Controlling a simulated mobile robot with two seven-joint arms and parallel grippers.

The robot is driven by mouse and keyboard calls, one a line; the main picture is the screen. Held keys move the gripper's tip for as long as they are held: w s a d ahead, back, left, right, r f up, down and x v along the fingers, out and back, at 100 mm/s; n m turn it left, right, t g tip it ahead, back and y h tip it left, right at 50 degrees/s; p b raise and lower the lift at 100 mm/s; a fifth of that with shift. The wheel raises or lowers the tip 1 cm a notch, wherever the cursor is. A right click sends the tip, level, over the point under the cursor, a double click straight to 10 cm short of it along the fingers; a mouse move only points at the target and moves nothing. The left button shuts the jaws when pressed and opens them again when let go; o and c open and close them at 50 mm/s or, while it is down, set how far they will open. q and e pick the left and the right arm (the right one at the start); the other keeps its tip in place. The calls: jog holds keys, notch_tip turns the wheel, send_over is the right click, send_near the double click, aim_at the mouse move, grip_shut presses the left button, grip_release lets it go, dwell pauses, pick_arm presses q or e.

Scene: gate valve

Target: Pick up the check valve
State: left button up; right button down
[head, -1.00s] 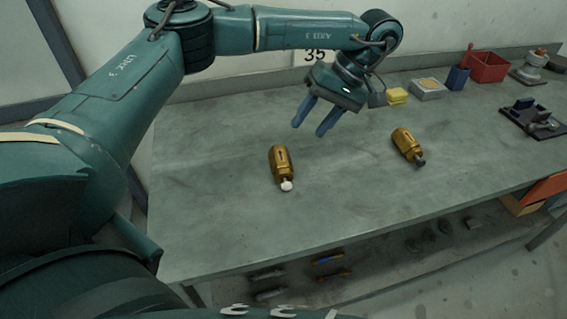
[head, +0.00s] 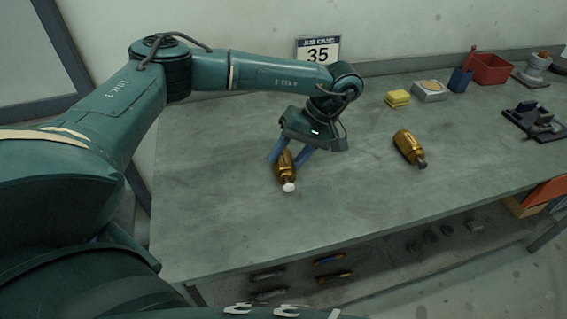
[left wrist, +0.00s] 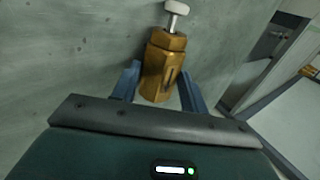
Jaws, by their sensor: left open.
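A brass hexagonal valve body with a white round knob on a short stem (head: 286,173) lies on the workbench, left of the middle. A dark mark shows on its side in the left wrist view (left wrist: 160,62). A second brass valve with a dark tip (head: 408,147) lies further right, apart from my gripper. I cannot tell for certain which is the check valve. My left gripper (head: 288,163) is open, with its blue fingers on either side of the white-knobbed valve's rear part. Whether the fingers touch it cannot be told. My right gripper is not in view.
The workbench (head: 220,225) is clear around both valves. Yellow sponges (head: 398,98), a white box (head: 429,91), a red bin (head: 490,69) and a dark fixture (head: 535,122) stand at the back right. Several parts lie on a shelf below.

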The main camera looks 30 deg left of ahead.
pick_arm(q)
jog(key=shift+c, duration=0.4)
grip_shut()
